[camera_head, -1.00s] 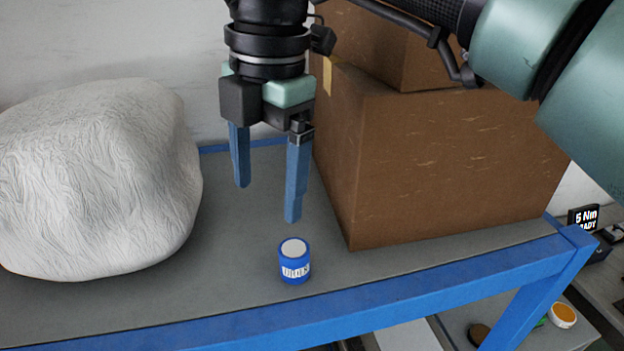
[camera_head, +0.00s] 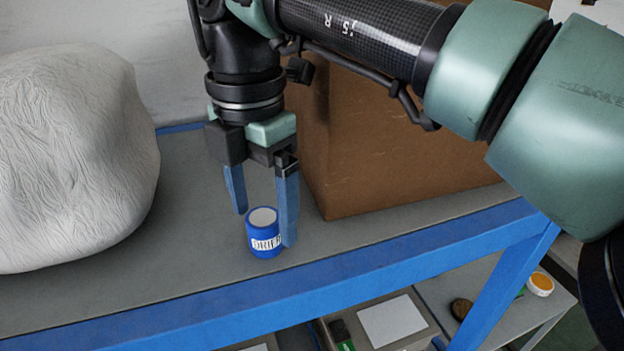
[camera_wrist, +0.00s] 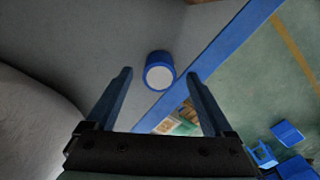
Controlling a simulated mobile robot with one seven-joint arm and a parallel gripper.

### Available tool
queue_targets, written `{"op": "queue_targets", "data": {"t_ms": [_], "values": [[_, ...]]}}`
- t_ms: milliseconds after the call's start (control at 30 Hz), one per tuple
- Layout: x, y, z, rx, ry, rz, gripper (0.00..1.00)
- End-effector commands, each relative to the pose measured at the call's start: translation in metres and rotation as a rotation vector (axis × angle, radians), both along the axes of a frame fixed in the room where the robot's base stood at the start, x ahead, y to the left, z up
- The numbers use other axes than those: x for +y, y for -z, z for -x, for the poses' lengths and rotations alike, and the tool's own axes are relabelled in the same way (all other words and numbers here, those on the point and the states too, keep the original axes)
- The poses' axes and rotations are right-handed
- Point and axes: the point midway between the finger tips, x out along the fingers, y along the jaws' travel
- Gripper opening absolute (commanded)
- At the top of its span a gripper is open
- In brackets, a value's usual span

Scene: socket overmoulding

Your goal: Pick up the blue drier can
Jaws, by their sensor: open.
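The blue drier can (camera_head: 264,241), with a pale top and a white label reading "DRIER", stands upright on the grey shelf near its blue front edge. It also shows in the wrist view (camera_wrist: 159,70), a little beyond the fingertips and within the span between them. My gripper (camera_head: 265,228) is open and empty, its two blue fingers pointing down. In the head view the right finger overlaps the can's right edge; I cannot tell whether it touches. In the wrist view my gripper (camera_wrist: 160,76) shows both fingers apart from the can.
A large white wrinkled bundle (camera_head: 70,150) lies to the left on the shelf (camera_head: 190,255). A brown cardboard box (camera_head: 370,150) stands close behind and right of the can. The blue front rail (camera_head: 200,318) borders the shelf. Lower surfaces hold small items.

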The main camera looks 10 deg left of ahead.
Motion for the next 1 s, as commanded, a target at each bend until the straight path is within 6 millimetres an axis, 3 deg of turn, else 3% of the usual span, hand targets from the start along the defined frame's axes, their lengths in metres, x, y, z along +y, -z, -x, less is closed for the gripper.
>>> {"op": "queue_targets", "data": {"t_ms": [33, 133, 400, 900, 1000], "values": [[0.000, 0.015, 0.000, 0.001, 0.000, 0.000, 0.86], [0.000, 0.026, 0.000, 0.001, 0.001, 0.000, 0.86], [0.000, 0.027, 0.000, 0.000, 0.000, -0.001, 0.86], [0.000, 0.027, 0.000, 0.000, 0.000, -0.001, 0.00], [0.000, 0.027, 0.000, 0.000, 0.000, -0.001, 0.00]]}}
